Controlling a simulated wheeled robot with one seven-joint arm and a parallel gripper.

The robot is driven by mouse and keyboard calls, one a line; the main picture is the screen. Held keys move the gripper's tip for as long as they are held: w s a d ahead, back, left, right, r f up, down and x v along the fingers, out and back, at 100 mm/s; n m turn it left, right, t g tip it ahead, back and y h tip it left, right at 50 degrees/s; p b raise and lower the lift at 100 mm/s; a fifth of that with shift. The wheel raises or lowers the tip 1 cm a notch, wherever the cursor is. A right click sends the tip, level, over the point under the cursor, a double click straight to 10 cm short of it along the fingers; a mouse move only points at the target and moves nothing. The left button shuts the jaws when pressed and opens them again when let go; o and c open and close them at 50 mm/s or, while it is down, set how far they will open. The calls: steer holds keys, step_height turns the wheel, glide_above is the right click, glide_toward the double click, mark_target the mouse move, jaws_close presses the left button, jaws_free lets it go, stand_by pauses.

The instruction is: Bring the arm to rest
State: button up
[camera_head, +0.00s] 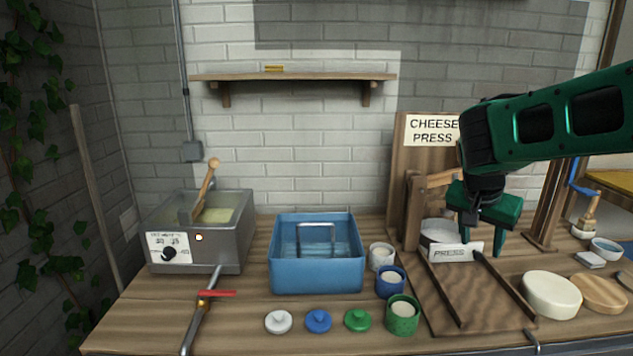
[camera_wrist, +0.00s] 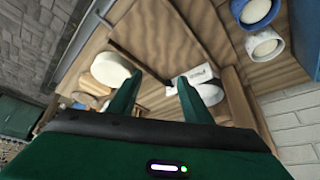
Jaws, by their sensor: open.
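My green arm reaches in from the right in the head view. My gripper (camera_head: 468,262) hangs over the cheese press (camera_head: 413,187), with its fingers spread and nothing between them. In the wrist view my gripper (camera_wrist: 155,82) is also open and empty. A white form (camera_head: 440,232) sits in the press behind a white label reading PRESS (camera_head: 456,252). The fingers appear above the press's wooden board (camera_head: 470,297); I cannot tell the exact gap.
A steel vat (camera_head: 243,235) and a blue tub (camera_head: 316,276) stand left. White, blue and green cups (camera_head: 403,316) stand beside the board, with several lids (camera_head: 319,321) in front. A cheese wheel (camera_head: 551,295) lies right. A wall shelf (camera_head: 300,77) hangs above.

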steer(key=s+d+f+n+g+y, duration=0.1)
steer(key=s+d+f+g+y, duration=0.1)
steer(key=s, duration=1.3)
steer(key=s+d+f+n+g+y, duration=0.1)
steer(key=s+f, duration=0.4)
steer(key=s, duration=1)
steer(key=shift+s+d+f+n+g+y, duration=0.2)
steer(key=shift+d+n+g+y, duration=0.2)
steer(key=shift+d+n+y, duration=0.4)
steer(key=shift+d, duration=0.15)
steer(key=shift+w+f, duration=0.25)
steer(key=shift+w, duration=0.45)
